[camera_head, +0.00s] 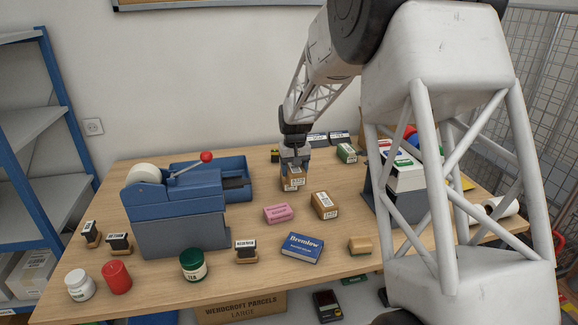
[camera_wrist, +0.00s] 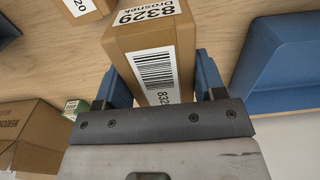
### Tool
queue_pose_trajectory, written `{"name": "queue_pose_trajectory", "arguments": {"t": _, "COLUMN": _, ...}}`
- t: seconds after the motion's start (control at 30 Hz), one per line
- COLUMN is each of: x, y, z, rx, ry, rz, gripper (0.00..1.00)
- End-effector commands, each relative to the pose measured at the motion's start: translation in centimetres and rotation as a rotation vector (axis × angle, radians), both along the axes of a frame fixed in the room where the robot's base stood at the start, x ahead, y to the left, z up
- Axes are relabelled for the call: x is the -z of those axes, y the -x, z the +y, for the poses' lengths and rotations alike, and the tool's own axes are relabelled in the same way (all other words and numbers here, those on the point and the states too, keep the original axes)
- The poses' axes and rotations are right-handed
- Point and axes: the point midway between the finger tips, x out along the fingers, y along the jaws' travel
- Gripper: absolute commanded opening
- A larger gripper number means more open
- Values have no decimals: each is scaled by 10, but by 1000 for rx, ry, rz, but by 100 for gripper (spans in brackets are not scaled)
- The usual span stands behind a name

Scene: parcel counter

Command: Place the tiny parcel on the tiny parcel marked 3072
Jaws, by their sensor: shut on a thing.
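My gripper (camera_head: 294,160) is shut on a small brown parcel (camera_head: 293,182) near the back middle of the table. In the wrist view my gripper (camera_wrist: 160,75) has its blue fingers on both sides of this parcel (camera_wrist: 152,45), whose label shows 8329 and a barcode. I cannot tell whether its underside touches the table. A second small brown parcel (camera_head: 324,205) lies to the right and nearer; its label is too small to read. In the wrist view a brown parcel (camera_wrist: 84,12) shows at the top left, its label cut off with "20" visible. No 3072 is legible.
A blue tape dispenser (camera_head: 183,200) stands on the left. A pink box (camera_head: 278,213), a blue book (camera_head: 302,250), a tan block (camera_head: 360,245) and a stamp (camera_head: 246,252) lie in front.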

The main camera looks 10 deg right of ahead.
Motion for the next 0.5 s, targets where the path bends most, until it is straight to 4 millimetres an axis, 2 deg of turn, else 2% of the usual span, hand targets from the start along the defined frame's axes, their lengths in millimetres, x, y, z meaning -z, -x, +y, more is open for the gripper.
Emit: {"name": "queue_pose_trajectory", "arguments": {"t": 0.5, "x": 6, "y": -68, "z": -4, "rx": 0, "ry": 0, "rz": -2, "gripper": 30}}
